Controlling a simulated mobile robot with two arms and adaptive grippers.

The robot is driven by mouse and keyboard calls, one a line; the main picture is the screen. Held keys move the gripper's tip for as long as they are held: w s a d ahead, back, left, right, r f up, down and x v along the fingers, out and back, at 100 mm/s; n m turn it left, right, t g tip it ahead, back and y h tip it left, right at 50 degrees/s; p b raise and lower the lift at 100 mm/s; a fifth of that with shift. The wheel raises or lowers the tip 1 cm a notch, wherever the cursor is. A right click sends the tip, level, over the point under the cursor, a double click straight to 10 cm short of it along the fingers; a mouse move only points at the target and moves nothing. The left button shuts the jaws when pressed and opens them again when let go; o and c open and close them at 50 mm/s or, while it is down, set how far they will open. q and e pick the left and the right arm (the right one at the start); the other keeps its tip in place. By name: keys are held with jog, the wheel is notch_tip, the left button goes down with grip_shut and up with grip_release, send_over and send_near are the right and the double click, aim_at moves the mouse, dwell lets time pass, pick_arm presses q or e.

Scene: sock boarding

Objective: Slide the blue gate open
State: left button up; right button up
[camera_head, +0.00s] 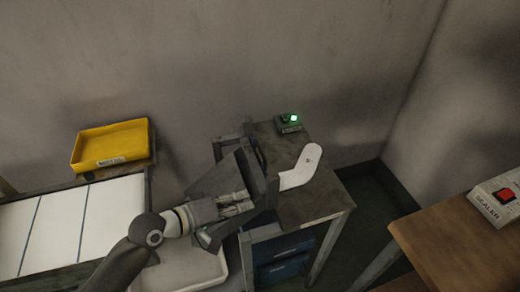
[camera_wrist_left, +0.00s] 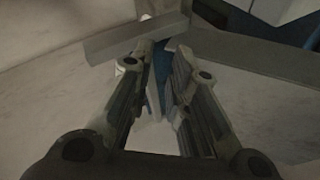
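My left gripper (camera_head: 240,205) is at the left side of a small dark table, beside a dark upright frame. In the left wrist view its two fingers (camera_wrist_left: 164,52) stand apart, with a visible gap between them. A narrow blue surface (camera_wrist_left: 166,68), which may be part of the blue gate, shows beyond and between the fingertips. I cannot tell whether the fingers touch it. The gate is not clearly visible in the head view, where my gripper and the frame cover that area. My right gripper is not in view.
Dark blue bins (camera_head: 281,262) are underneath. A yellow tray (camera_head: 112,144) is at left, a pale tray (camera_head: 185,275) below my arm, and a sealer (camera_head: 497,199) at right.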

aim_at(260, 148)
pick_arm(q)
jog(key=w+a+r+n+t+h, duration=0.1)
jog(key=w+a+r+n+t, duration=0.15)
jog(key=w+r+n, duration=0.45)
jog(key=w+d+f, duration=0.1)
jog(key=w+d, duration=0.1)
jog(key=w+d+f+m, duration=0.1)
jog(key=w+d, duration=0.2)
jog(key=w+d+f+m+p, duration=0.1)
jog(key=w+d, duration=0.1)
jog(key=w, duration=0.1)
jog(key=shift+d+f, duration=0.1)
jog(key=shift+d, duration=0.3)
grip_shut()
